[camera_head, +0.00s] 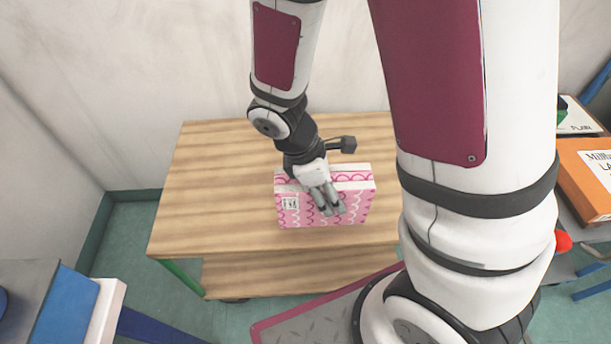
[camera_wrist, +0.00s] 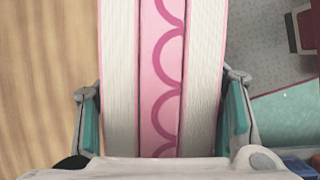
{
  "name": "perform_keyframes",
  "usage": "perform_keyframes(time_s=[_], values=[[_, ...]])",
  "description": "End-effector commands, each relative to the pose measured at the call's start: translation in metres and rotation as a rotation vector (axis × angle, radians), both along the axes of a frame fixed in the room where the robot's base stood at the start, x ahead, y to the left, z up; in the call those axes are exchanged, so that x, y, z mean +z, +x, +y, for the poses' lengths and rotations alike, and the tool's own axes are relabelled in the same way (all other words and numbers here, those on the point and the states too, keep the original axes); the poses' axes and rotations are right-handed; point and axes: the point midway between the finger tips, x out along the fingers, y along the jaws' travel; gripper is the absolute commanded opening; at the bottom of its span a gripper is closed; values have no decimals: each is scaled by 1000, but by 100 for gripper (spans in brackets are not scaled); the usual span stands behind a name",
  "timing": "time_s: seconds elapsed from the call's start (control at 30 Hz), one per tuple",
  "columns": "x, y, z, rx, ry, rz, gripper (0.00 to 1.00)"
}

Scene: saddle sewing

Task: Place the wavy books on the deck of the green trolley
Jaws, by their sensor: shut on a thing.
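The wavy books (camera_head: 352,205) are a pink block with white and magenta scalloped lines and a small label on the front. They stand upright over the trolley's deck, near its right part. In the wrist view the wavy books (camera_wrist: 162,60) show two cream page blocks with a pink scalloped strip between them. My gripper (camera_head: 328,200) reaches down over the top and is shut on them, with a teal pad on each side. The green trolley (camera_head: 215,180) has a wooden deck and a green leg. I cannot tell whether the books touch the deck.
The deck's left part is bare. A lower wooden shelf (camera_head: 270,272) shows beneath it. A blue item (camera_head: 62,305) and a white one lie at lower left. An orange box (camera_head: 588,180) stands at right beside my arm. The wall is behind the trolley.

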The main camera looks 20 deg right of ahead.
Motion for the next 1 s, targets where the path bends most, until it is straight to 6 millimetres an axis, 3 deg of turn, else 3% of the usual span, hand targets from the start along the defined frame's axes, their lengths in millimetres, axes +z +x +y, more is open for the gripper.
perform_keyframes(time_s=[0.6, 0.8, 1.0], values=[[-11, 118, 3, -1, 0, -5, 0], [-13, 143, 3, 0, 0, -3, 0], [-13, 151, 4, 0, 0, -3, 0]])
